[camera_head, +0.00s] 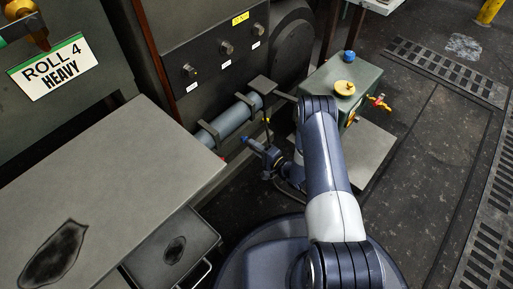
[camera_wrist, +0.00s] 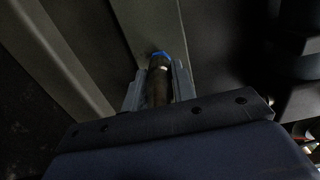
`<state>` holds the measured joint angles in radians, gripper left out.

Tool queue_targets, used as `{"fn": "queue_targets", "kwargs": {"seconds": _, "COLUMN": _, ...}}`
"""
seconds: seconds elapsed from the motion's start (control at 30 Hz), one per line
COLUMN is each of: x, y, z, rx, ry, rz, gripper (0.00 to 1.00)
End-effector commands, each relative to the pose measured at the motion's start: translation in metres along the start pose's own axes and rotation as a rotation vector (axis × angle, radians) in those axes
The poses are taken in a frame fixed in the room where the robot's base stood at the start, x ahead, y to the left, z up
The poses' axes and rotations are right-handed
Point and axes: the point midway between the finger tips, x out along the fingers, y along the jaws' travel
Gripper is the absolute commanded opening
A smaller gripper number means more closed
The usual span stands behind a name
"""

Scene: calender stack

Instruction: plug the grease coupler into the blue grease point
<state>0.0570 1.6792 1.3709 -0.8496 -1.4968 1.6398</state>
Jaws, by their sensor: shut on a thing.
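My gripper (camera_head: 262,152) is low in front of the machine, below a grey-blue cylinder. In the wrist view my gripper (camera_wrist: 158,90) is shut on a dark cylindrical piece, which looks like the grease coupler (camera_wrist: 158,80). A blue tip (camera_wrist: 159,54) shows at its far end; I cannot tell whether it belongs to the coupler. In the head view a blue end (camera_head: 246,140) points left from the gripper. Three grey knob-like fittings (camera_head: 227,47) sit on the dark panel above, with small white labels. I cannot make out a separate blue grease point.
The grey-blue cylinder (camera_head: 230,123) lies in brackets just above the gripper. A green box (camera_head: 326,82) with yellow and blue caps and a red-yellow valve (camera_head: 379,102) stands right. A grey table (camera_head: 110,180) fills the left.

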Motion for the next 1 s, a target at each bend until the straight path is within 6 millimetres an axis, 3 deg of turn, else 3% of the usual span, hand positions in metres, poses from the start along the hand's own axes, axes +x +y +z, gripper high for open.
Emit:
{"fn": "queue_targets", "kwargs": {"seconds": 0.37, "x": 0.0071, "y": -0.0008, "z": -0.0006, "rx": -0.002, "ry": 0.0, "rz": -0.002, "gripper": 0.0}}
{"fn": "queue_targets", "kwargs": {"seconds": 0.4, "x": 0.0071, "y": -0.0008, "z": -0.0006, "rx": -0.002, "ry": 0.0, "rz": -0.002, "gripper": 0.26}}
{"fn": "queue_targets", "kwargs": {"seconds": 0.7, "x": 0.0067, "y": -0.0004, "z": -0.0004, "rx": -0.001, "ry": 0.0, "rz": -0.001, "gripper": 0.51}}
{"fn": "queue_targets", "kwargs": {"seconds": 0.87, "x": 0.0066, "y": -0.0003, "z": -0.0003, "rx": -0.001, "ry": 0.0, "rz": -0.001, "gripper": 0.51}}
{"fn": "queue_targets", "kwargs": {"seconds": 1.0, "x": 0.0064, "y": 0.0, "z": -0.0002, "rx": -0.001, "ry": 0.0, "rz": 0.0, "gripper": 0.62}}
